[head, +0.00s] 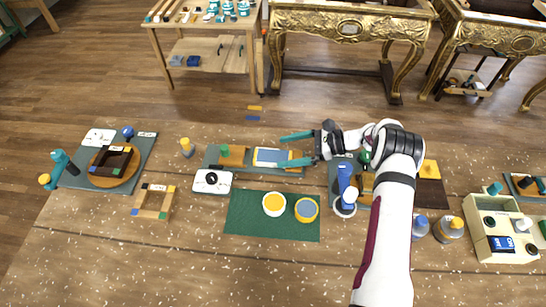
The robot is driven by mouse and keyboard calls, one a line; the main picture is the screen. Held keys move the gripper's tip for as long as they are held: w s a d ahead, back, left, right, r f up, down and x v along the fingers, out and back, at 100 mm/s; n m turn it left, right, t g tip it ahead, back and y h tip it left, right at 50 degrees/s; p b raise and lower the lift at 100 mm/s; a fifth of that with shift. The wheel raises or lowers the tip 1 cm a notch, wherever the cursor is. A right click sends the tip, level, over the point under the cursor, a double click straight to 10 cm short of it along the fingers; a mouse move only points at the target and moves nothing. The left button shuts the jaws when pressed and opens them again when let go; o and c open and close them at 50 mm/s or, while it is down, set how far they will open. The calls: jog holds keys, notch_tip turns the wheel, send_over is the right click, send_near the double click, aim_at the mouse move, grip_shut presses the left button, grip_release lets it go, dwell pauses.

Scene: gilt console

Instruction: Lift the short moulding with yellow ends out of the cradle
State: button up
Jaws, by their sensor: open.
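My gripper (283,150) is open. Its two teal fingers point left, one on each side of a small pale-and-blue rectangular piece with yellow edging (272,157). This piece lies on a grey board (211,156) between wooden blocks (233,157), which look like the cradle. I cannot tell at this size whether the piece is the short moulding with yellow ends. I see no clear contact between the fingers and it. The near finger partly covers the right block.
A green mat (245,215) with two round tubs lies in front. A blue upright tool (345,187) is close on the right, near my arm.

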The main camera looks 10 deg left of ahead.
aim_at(270, 156)
jog(key=x, duration=0.5)
jog(key=shift+s, duration=0.35)
jog(key=c, duration=1.5)
